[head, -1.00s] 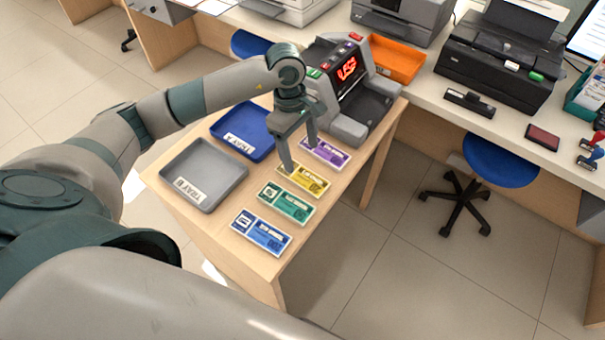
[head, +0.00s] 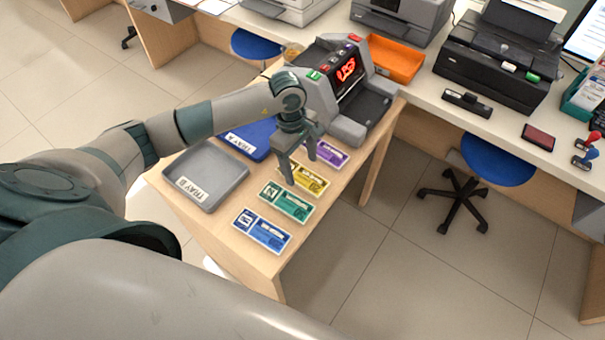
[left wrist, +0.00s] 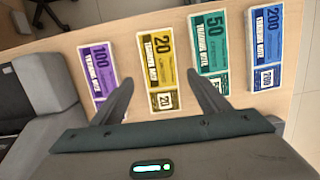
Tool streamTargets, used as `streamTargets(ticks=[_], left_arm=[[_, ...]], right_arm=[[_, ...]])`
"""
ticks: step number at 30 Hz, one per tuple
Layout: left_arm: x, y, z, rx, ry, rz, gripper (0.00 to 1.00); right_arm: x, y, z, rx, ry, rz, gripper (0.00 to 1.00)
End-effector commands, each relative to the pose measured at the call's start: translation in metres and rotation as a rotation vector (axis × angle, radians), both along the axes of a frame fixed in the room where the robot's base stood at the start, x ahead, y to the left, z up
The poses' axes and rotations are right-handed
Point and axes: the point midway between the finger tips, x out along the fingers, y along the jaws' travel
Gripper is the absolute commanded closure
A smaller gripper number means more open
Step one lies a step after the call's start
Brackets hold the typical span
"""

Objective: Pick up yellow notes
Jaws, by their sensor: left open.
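The yellow notes (head: 311,180) lie flat on the wooden table, between the purple notes (head: 327,153) and the green notes (head: 287,201). In the left wrist view the yellow notes (left wrist: 161,73) show the number 20. My left gripper (head: 301,170) is open and empty, close to the yellow notes in the head view. In the left wrist view its two fingers (left wrist: 162,85) stand apart, one on each side of the yellow notes' lower part. I cannot tell its exact height above them. My right gripper is not in view.
Blue notes (head: 262,231) lie nearest the table's front edge. A grey tray (head: 207,176) and a partly hidden blue tray (head: 250,141) are to the left. A counting machine (head: 348,95) stands at the back, with an orange tray (head: 397,60) beyond.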

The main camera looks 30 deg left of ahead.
Motion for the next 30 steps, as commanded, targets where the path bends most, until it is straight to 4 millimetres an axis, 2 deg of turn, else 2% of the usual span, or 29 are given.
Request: streamTargets(ticks=[2, 6, 9, 23, 28, 30], left_arm=[[-0.002, 0.000, -0.007, 0.000, 0.003, 0.001, 0.31], [-0.002, -0.003, -0.023, -0.001, 0.001, 0.000, 0.31], [-0.002, -0.003, -0.027, -0.001, 0.000, -0.001, 0.31], [-0.001, -0.003, -0.028, 0.000, -0.001, -0.001, 0.31], [-0.001, -0.003, -0.028, 0.000, -0.001, -0.001, 0.72], [-0.001, -0.003, -0.028, 0.000, -0.001, -0.001, 0.76]], right_arm=[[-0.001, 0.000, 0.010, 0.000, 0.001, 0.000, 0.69], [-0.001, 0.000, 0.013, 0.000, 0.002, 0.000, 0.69], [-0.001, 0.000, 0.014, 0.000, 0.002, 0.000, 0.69], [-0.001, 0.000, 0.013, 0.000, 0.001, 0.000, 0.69], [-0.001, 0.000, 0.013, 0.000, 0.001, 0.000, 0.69], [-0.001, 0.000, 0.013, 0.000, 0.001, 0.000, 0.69]])
